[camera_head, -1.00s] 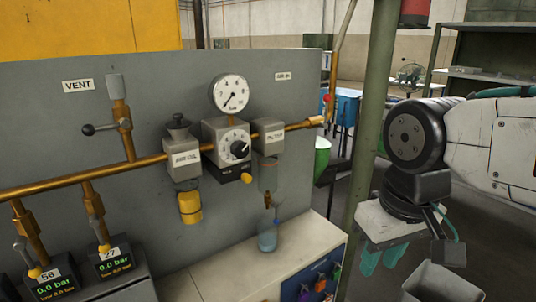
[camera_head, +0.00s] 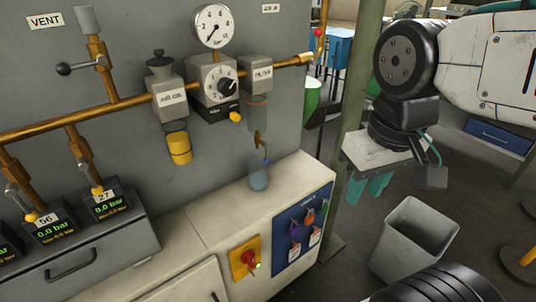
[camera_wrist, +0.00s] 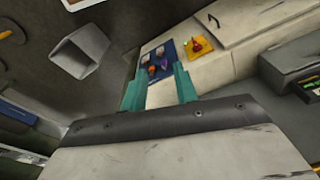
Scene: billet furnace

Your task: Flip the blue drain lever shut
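The drain lever (camera_head: 266,161) shows as a small blue tip on the brass drain fitting (camera_head: 258,139) under the clear filter bowl (camera_head: 257,113) in the head view. It is too small to tell its exact angle. A translucent blue bottle (camera_head: 259,179) stands below it on the cabinet top. My gripper (camera_head: 369,187) hangs to the right of the lever, well apart from it, with teal fingers pointing down. In the wrist view my gripper (camera_wrist: 160,88) has its fingers spread with nothing between them. The lever is not visible there.
A green post (camera_head: 352,140) stands between the panel and my gripper. A grey bin (camera_head: 415,238) is on the floor below. The cabinet (camera_head: 205,225) carries a red knob on a yellow plate (camera_head: 247,260) and a blue lock board (camera_head: 303,228). Pressure gauges and brass pipes line the panel.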

